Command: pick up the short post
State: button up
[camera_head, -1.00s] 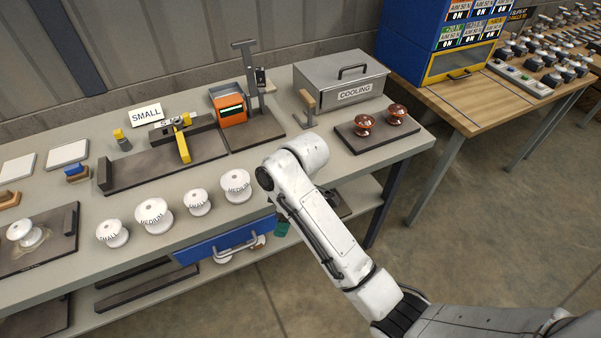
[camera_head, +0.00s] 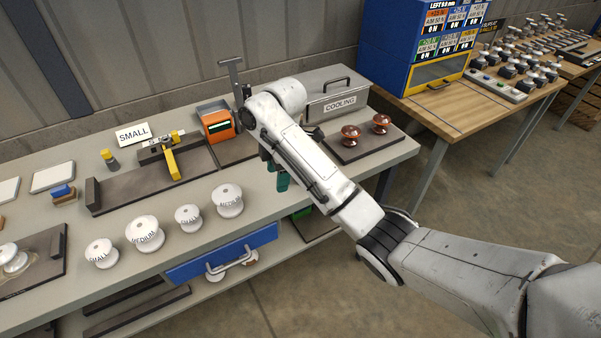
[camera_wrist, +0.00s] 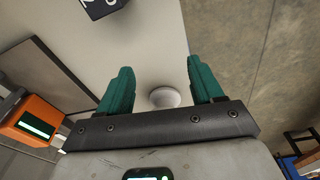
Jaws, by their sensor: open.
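No object is marked as a short post, and I cannot tell which one it is. A small yellow-topped grey post (camera_head: 110,160) stands upright left of the SMALL card. My gripper, mostly hidden behind my arm, points down over the bench's front edge. In the wrist view, its green fingers (camera_wrist: 160,66) are apart and empty. A round white piece (camera_wrist: 164,98) shows beyond and between them, partly covered by the gripper bar.
An orange device (camera_head: 219,122) and dark upright stand sit behind my gripper. A plate (camera_head: 355,148) holds two brown pieces to the right. A blue drawer front (camera_head: 222,251) is below the bench edge.

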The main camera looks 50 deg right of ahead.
jog(key=shift+n+g+h, duration=0.4)
jog(key=shift+n+h, duration=0.2)
jog(key=shift+n, duration=0.3)
jog(key=d+r, duration=0.1)
jog(key=d, duration=0.1)
jog(key=d+r, duration=0.2)
jog(key=d, duration=0.1)
jog(key=w+d+r, duration=0.1)
jog(key=d, duration=0.2)
jog(key=shift+w+d+r, duration=0.1)
jog(key=shift+d+r, duration=0.15)
jog(key=shift+r, duration=0.15)
notch_tip(320, 180, down, 5)
jog(key=shift+d+f, duration=0.1)
jog(key=shift+f, duration=0.1)
jog(key=shift+s+f+p, duration=0.2)
jog(key=shift+f, duration=1.15)
jog(key=shift+s+f+p, duration=0.15)
jog(key=shift+f+p, duration=0.05)
jog(key=shift+f, duration=1.1)
jog(key=shift+c, duration=0.4)
jog(key=c, duration=1)
jog(key=shift+c, duration=0.5)
jog(key=shift+r, duration=0.15)
